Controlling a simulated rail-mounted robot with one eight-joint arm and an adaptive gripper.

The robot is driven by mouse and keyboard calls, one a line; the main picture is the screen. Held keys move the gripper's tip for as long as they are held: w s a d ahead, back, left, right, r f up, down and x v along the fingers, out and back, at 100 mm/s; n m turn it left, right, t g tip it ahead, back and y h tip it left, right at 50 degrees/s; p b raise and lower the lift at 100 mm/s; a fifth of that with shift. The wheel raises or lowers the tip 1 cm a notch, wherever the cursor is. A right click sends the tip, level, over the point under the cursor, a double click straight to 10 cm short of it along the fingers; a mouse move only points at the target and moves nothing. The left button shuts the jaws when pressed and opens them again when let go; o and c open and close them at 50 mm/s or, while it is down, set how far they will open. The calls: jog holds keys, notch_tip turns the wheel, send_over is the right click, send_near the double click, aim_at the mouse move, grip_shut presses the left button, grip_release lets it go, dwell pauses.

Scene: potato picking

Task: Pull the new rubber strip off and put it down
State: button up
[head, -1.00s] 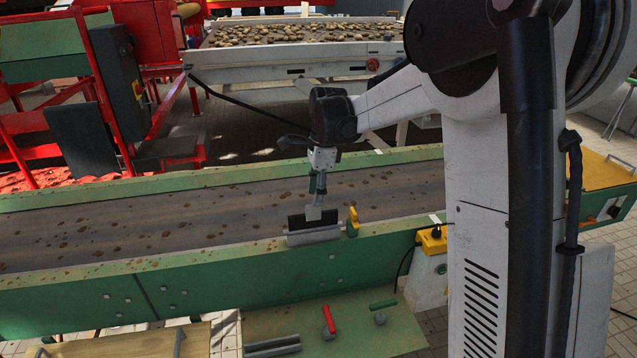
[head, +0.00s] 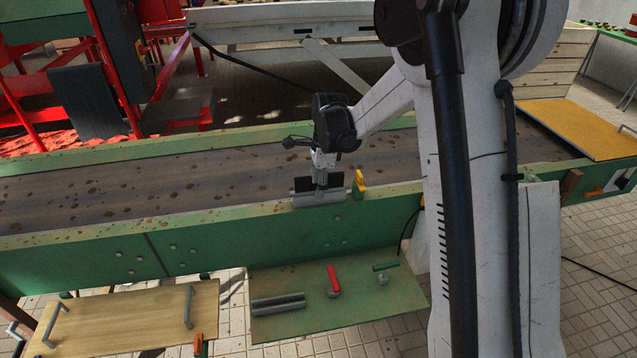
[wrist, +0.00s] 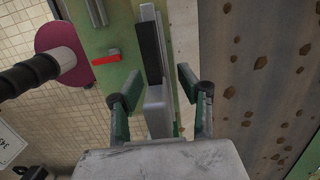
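The black rubber strip (head: 333,180) stands at the near edge of the belt, above a light grey roller-like holder (head: 318,199). My gripper (head: 321,179) is right at the strip in the head view, partly hiding it. In the wrist view the black strip (wrist: 149,52) runs away ahead of my gripper (wrist: 160,86). The two green-padded fingers are spread apart on either side of a light grey block (wrist: 157,112) in line with the strip. Gaps show beside the block, so I see no grip on it. Whether the block is fixed to the strip cannot be told.
A yellow piece (head: 359,184) stands just right of the holder. The green belt wall (head: 240,231) runs across. Below, a green board (head: 375,296) holds grey bars (head: 278,303), a red-handled tool (head: 333,279) and a green-handled tool (head: 386,265). Board space around them is free.

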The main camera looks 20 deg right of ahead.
grip_shut()
jog(key=shift+r, duration=0.2)
dwell(0.4)
jog(key=shift+r+p, duration=1.2)
jog(key=shift+r, duration=1.3)
jog(key=shift+r, duration=0.25)
jog(key=shift+r+p, duration=0.5)
jog(key=shift+r, duration=0.9)
jog(key=shift+r+p, duration=0.5)
jog(key=shift+r, duration=1)
